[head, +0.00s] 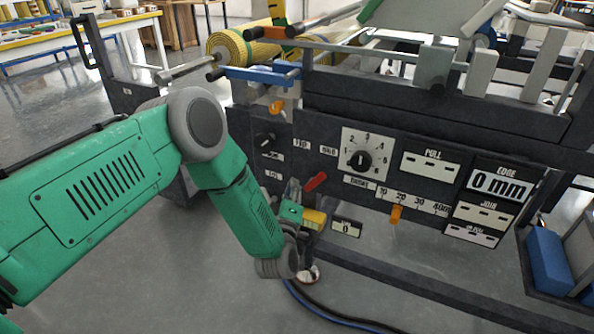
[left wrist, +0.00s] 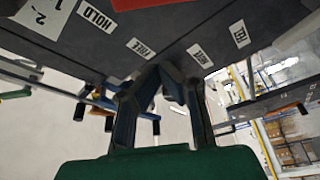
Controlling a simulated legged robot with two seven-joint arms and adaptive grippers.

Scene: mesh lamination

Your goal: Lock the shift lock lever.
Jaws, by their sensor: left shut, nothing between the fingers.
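A red lever (head: 316,181) sticks out of the dark front panel below small labels that seem to read FREE and HOLD. I take it for the shift lock lever; no name for it is legible. Part of a red piece (left wrist: 130,4) shows at the top edge of the left wrist view, near the HOLD and FREE labels. My left gripper (head: 293,188) is just left of the red lever, close to the panel; contact cannot be told. Its fingers (left wrist: 160,74) are shut with nothing between them. My right gripper is not in view.
A numbered dial (head: 362,158) sits right of the lever. An orange slider handle (head: 396,213) hangs below a scale. A yellow block (head: 314,218) is close beside my left gripper. A blue box (head: 548,262) stands at right. Cables run over the floor below.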

